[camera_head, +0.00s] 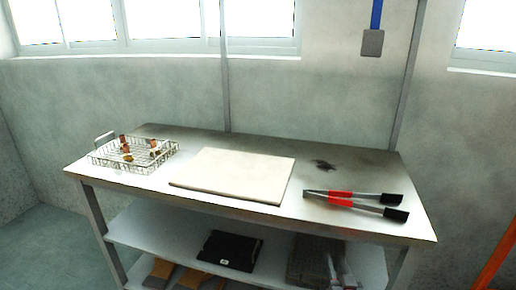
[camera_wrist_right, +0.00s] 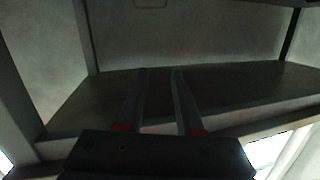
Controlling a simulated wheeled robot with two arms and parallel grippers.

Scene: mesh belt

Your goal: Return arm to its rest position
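My right gripper (camera_wrist_right: 161,72) shows in the right wrist view. Its two grey fingers, with red marks near their bases, stand apart with nothing visible between them. A dark flat surface with a lighter edge lies beyond the fingers. In the head view, grey shapes stand at the bottom edge in front of the lower shelf; I cannot tell whether they are part of my right gripper. My left gripper and arm are out of view.
A metal table (camera_head: 240,143) holds a wire basket (camera_head: 108,163) with several small items, a white board (camera_head: 232,175) and red-banded, black-ended tongs (camera_head: 340,196). A black box (camera_head: 230,248) lies on the lower shelf (camera_head: 150,235). An orange post (camera_head: 497,258) stands right.

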